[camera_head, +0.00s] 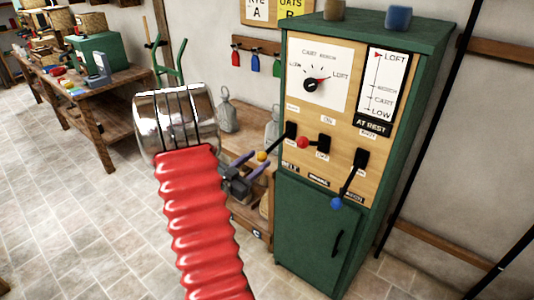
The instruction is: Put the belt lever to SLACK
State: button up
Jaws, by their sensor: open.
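A green cabinet (318,235) with a wooden control panel (300,100) stands right of centre. The belt lever (277,144) is at the panel's lower left, above a partly hidden label that seems to read BELT. Its black arm slopes down and left to a yellow knob (261,156). My gripper (258,163) is open, its two purple fingers pointing at the panel close to the yellow knob. I cannot tell whether they touch it or straddle it. My red ribbed arm fills the lower middle. The small words by the lever are too blurred to read.
A lever with a red knob (303,142) sits just right, and one with a blue knob (337,202) hangs lower right. A dial (316,83) and a gauge reading AT REST (382,85) are above. A low wooden bench (237,143) with metal weights stands behind my gripper.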

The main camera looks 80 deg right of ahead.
aim_at(266, 154)
jog(key=shift+x, duration=3.15)
jog(key=shift+c, duration=0.3)
grip_shut()
